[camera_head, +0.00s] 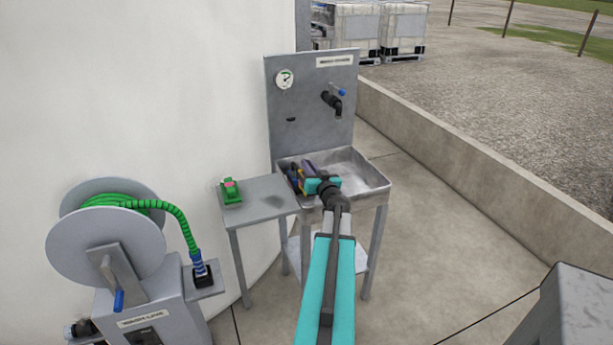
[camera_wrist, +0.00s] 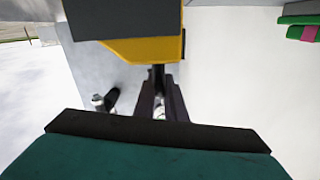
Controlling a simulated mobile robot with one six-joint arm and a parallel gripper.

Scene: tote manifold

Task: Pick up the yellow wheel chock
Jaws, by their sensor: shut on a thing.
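In the wrist view, the yellow wheel chock (camera_wrist: 145,50) is at the top middle, with a dark grey block directly above it in the picture. I cannot tell whether that block is part of the chock. My gripper (camera_wrist: 159,78) has its dark fingers closed together on the chock's lower edge. In the head view, my gripper (camera_head: 321,185) is over the left side of the metal sink basin (camera_head: 365,172). Several coloured things crowd together just left of it, so the chock is hard to pick out there.
A small grey side table (camera_head: 262,202) left of the basin carries a green thing with a pink part (camera_head: 231,191). A hose reel (camera_head: 105,235) stands at the left. A tap (camera_head: 333,102) projects from the panel behind the basin. The right part of the basin looks empty.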

